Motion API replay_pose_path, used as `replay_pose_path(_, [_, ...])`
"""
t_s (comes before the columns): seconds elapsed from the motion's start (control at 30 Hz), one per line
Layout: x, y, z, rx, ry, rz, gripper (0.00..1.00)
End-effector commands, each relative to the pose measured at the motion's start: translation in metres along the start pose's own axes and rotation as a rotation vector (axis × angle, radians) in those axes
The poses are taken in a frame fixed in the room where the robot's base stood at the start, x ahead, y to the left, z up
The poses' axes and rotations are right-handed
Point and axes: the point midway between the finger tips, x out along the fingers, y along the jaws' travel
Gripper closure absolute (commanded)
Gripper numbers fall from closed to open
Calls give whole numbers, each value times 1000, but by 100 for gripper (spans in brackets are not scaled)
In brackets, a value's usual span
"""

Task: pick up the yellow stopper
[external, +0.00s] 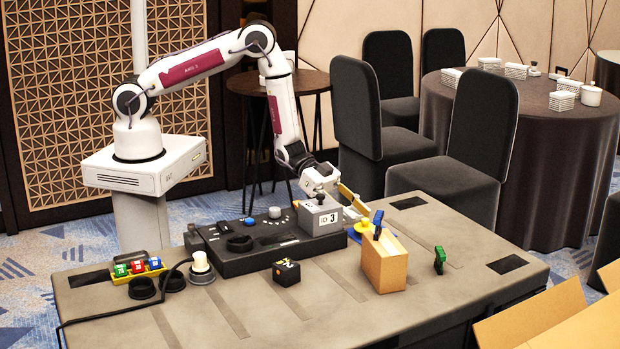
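A small yellow piece (362,227), likely the yellow stopper, shows with a blue round part (352,236) on the table, just left of and behind the tan box. My gripper (345,203) is low over the table, above and slightly left of this yellow piece. A slanted yellow-tan strip at my gripper's right side looks like a finger.
A tan box (385,264) with a blue piece on top stands close in front. A black control panel (250,258) lies left. A black cube (286,272), a green piece (439,260) and a tray of coloured blocks (137,268) also sit on the table. The table's right side is mostly clear.

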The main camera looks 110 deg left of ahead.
Motion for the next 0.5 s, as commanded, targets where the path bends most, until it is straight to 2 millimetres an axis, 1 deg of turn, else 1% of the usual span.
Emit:
replay_pose_path(0.17, [20,0,-5,2,1,1,66])
replay_pose_path(0.3, [33,0,-5,1,0,2,66])
replay_pose_path(0.5, [42,0,-5,0,0,-1,66])
